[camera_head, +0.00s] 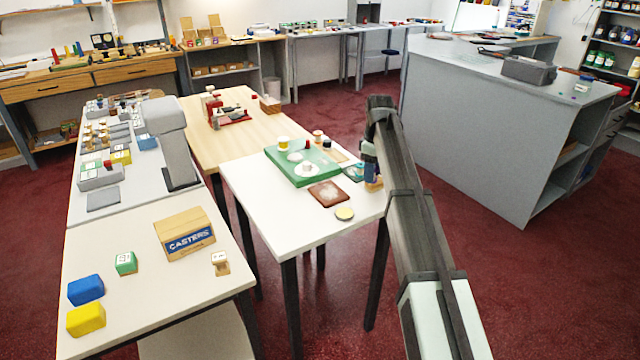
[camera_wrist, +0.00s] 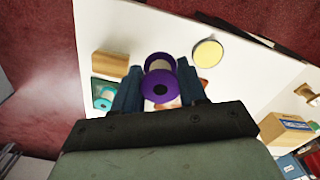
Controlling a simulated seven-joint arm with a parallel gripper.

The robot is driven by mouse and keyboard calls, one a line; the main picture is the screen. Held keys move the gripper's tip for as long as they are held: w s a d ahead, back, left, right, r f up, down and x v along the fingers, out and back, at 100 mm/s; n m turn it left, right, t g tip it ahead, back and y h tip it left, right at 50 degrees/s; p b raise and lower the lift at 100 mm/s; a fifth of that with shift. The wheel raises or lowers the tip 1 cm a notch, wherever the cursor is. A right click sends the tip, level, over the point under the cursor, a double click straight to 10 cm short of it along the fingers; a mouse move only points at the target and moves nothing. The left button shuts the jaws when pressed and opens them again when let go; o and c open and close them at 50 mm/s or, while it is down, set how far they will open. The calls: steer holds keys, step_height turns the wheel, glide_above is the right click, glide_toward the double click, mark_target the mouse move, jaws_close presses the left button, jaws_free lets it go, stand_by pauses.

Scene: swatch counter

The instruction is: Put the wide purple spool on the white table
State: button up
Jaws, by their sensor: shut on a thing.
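My gripper (camera_wrist: 160,92) is shut on the wide purple spool (camera_wrist: 158,87), which has purple end flanges and a pale winding between them. The spool sits between the two fingertips in the wrist view. In the head view my gripper (camera_head: 370,172) hangs at the right edge of the white table (camera_head: 275,217), and I cannot make out the spool there. The white table also lies behind the spool in the wrist view (camera_wrist: 130,28). I cannot tell whether the spool touches the tabletop.
A green board (camera_head: 283,167) and a brown-red square mat (camera_head: 326,194) take up the middle. The table's front left is bare.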

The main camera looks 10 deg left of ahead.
mark_target(368, 206)
steer(key=shift+f, duration=4.95)
steer(key=shift+f, duration=0.1)
steer(key=o, duration=1)
step_height(368, 206, up, 12)
steer(key=shift+r, duration=0.15)
